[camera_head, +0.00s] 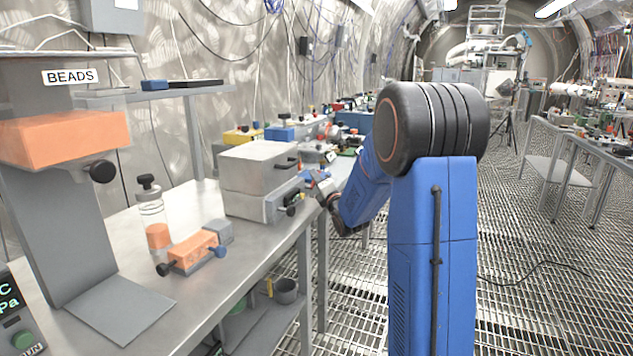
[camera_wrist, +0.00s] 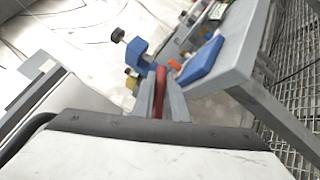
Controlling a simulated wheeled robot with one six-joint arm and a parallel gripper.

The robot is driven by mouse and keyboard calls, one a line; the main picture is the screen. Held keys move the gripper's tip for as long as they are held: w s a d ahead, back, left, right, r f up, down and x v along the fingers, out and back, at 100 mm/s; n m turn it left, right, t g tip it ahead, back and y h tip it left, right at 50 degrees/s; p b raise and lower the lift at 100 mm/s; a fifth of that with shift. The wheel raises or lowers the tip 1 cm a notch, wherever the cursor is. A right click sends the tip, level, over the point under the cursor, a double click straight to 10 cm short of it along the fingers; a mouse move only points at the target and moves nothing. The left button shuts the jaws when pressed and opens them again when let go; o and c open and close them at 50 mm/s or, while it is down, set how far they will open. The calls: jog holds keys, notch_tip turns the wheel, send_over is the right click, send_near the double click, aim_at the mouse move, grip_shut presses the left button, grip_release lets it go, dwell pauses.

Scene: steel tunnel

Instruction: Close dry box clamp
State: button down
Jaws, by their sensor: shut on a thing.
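The dry box (camera_head: 245,203) is a pale grey metal case with a lid (camera_head: 258,163) sitting down on its base, on the steel bench. A dark handle is on the lid's right side. In the wrist view, my gripper (camera_wrist: 159,88) has its two grey fingers shut on a narrow red bar (camera_wrist: 160,90), which looks like the clamp's lever. In the head view, my gripper (camera_head: 316,184) is just right of the box, partly hidden by my blue arm. The clamp's latch position cannot be made out.
On the steel bench (camera_head: 205,200), an orange block (camera_head: 193,252) with knobs and a clear bottle (camera_head: 153,220) stand left of the box. A BEADS hopper (camera_head: 60,140) is at far left. Several coloured parts lie behind the box.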

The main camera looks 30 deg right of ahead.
jog(key=shift+a+r+n+t, duration=0.15)
jog(key=shift+n+t, duration=0.25)
jog(key=shift+n, duration=0.2)
jog(key=c, duration=1.8)
grip_release()
jog(key=shift+o, duration=0.2)
jog(key=shift+s, duration=0.1)
jog(key=v, duration=1.7)
jog(key=shift+s, duration=0.2)
jog(key=shift+c, duration=0.3)
